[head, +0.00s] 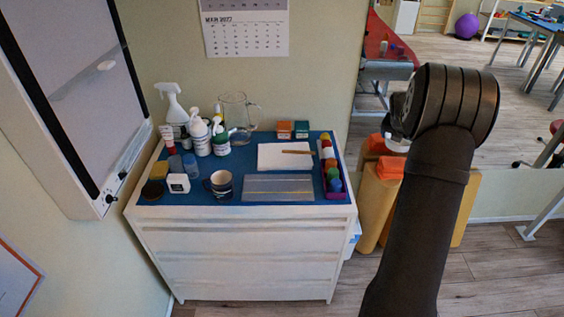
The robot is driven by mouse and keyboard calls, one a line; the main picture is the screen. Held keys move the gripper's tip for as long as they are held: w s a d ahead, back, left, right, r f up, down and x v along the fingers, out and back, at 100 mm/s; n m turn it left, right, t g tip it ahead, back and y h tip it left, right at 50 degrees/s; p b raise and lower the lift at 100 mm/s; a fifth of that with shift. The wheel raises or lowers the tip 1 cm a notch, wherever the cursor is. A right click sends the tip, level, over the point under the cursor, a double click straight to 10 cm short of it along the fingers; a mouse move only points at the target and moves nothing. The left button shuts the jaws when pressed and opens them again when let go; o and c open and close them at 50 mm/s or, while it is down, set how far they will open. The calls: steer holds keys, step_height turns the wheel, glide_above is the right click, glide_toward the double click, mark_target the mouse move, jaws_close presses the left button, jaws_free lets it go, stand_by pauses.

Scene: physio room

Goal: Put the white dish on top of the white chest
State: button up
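The white chest (240,260) stands against the wall left of my arm, with drawers in front and a blue top. A small white rounded thing (397,145), possibly the white dish, shows at the left edge of my wrist, right of the chest and apart from its top. My gripper (388,128) is mostly hidden behind the dark wrist, so its fingers and any hold on the white thing cannot be made out. No other clear white dish shows on the chest.
The top is crowded: spray bottle (173,105), white bottles, glass jug (238,112), mug (221,184), white box (178,183), paper (285,156), grey board (278,188) and a tray of coloured balls (333,190). Little bare blue shows, mainly between bottles and paper. Orange and yellow blocks (377,205) stand right.

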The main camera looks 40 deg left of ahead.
steer(key=s+a+n+y, duration=0.1)
steer(key=s+a+n, duration=0.1)
steer(key=s+a, duration=0.6)
steer(key=s+a+n+y, duration=0.1)
steer(key=s+a, duration=0.3)
steer(key=a, duration=0.9)
steer(key=s+a+n+g+y, duration=0.2)
steer(key=s+a+n, duration=0.2)
steer(key=s+a, duration=1.4)
steer(key=s+a+f, duration=0.2)
steer(key=f, duration=0.2)
steer(key=s+a+f, duration=0.6)
steer(key=f, duration=0.1)
steer(key=shift+s+f, duration=0.15)
steer(key=shift+f, duration=0.2)
steer(key=shift+s+a+f, duration=0.1)
steer(key=shift+a+f, duration=0.1)
steer(key=shift+f, duration=1.95)
